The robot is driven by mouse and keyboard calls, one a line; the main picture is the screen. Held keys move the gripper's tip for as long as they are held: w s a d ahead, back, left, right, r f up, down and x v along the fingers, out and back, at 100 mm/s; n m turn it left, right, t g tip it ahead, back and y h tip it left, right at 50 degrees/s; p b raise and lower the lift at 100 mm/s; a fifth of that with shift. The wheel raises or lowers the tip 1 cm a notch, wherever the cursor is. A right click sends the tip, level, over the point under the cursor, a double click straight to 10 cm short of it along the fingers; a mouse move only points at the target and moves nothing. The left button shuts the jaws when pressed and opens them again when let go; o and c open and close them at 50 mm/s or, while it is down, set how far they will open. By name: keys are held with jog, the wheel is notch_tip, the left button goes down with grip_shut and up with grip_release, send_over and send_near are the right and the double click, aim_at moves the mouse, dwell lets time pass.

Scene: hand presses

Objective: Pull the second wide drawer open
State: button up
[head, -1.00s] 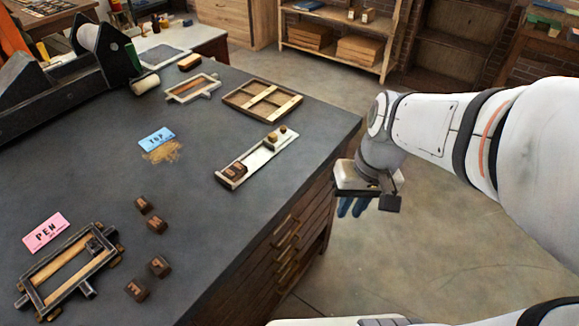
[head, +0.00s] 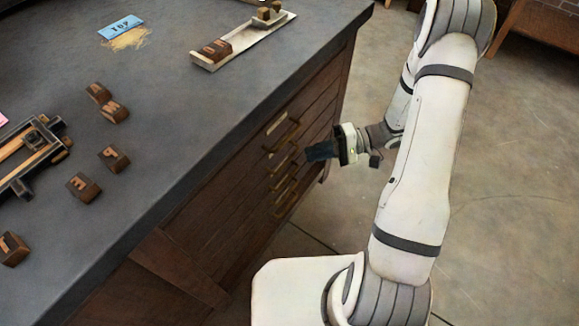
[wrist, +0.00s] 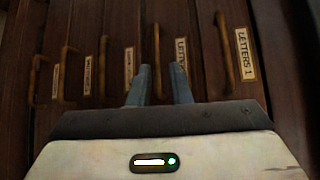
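The wooden drawer front (head: 240,180) on the side of the dark table carries a column of bar handles. In the wrist view the drawers appear turned sideways, with the label "LETTERS 1" (wrist: 245,55) at the right. The second drawer's label (wrist: 182,56) is to its left, partly hidden by a finger. The second drawer's handle (wrist: 157,48) lines up between my fingertips. My gripper (head: 308,153) points at the drawer fronts, beside the upper handles. Its two fingers (wrist: 160,72) are apart with nothing held. Whether they reach around the handle is unclear. The drawers look closed.
More handles (wrist: 68,70) with small labels follow at the left of the wrist view. The tabletop (head: 190,110) holds letter blocks (head: 112,158), a wooden composing tray (head: 240,42) and a blue "TOP" card (head: 121,27). Open floor (head: 500,210) lies right of the table.

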aim_at(288, 160)
jog(key=x, duration=0.8)
jog(key=shift+w+d+f+b, duration=0.1)
jog(key=shift+w+f+b, duration=0.05)
jog(key=shift+f+b, duration=0.15)
jog(key=shift+c, duration=0.5)
grip_shut()
